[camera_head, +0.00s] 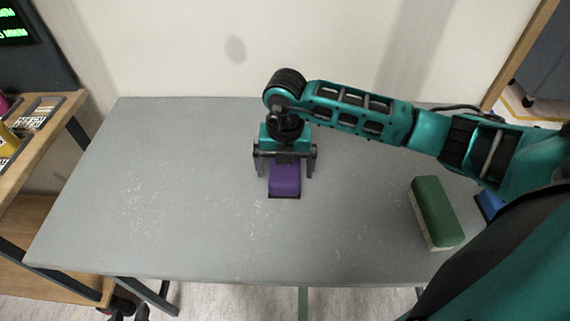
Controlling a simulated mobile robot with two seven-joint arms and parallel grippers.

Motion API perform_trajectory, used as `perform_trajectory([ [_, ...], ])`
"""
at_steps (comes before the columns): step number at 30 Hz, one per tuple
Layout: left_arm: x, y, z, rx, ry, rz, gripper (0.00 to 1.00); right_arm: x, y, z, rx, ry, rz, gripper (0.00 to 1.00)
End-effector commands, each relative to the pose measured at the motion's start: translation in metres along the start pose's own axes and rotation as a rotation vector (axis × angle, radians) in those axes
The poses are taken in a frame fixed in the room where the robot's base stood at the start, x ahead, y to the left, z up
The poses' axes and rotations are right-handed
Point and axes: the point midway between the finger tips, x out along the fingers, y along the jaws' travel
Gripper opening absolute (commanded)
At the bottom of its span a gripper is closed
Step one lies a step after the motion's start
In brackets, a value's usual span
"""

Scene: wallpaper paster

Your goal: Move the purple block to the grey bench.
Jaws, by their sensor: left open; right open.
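The purple block (285,187) sits on the grey bench (190,210), near the middle of its top. A dark strip shows along the block's near lower edge. My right gripper (286,173), on the arm coming in from the right, is open with its fingers pointing down. One finger is on each side of the block's far part. The far end of the block is hidden under the gripper. I cannot tell whether the fingers touch the block. My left gripper is not in view.
A green block with a pale base (436,212) lies on the bench at the right. A blue block (489,204) beyond it is partly hidden by my arm. A wooden table (38,160) stands at the left. The bench's left half is clear.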

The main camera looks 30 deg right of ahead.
Motion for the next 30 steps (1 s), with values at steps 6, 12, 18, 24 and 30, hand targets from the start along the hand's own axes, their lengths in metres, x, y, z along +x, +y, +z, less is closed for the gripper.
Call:
perform_trajectory([
  [6, -0.001, -0.001, -0.003, 0.002, 0.003, -0.002, 0.43, -0.011, 0.000, 0.001, 0.000, -0.002, 0.002, 1.00],
  [12, -0.003, -0.004, -0.001, 0.004, -0.005, -0.007, 0.43, -0.050, 0.000, 0.001, 0.000, -0.005, 0.002, 1.00],
  [18, -0.004, -0.007, -0.003, 0.005, -0.002, -0.014, 0.43, -0.092, 0.001, 0.001, 0.000, -0.004, 0.003, 1.00],
  [24, -0.005, -0.007, -0.003, 0.006, 0.001, -0.015, 0.43, -0.117, 0.000, 0.000, 0.000, -0.002, 0.001, 1.00],
  [30, -0.006, -0.006, 0.000, 0.005, -0.005, -0.014, 0.43, -0.124, 0.000, 0.000, 0.001, 0.000, 0.000, 1.00],
])
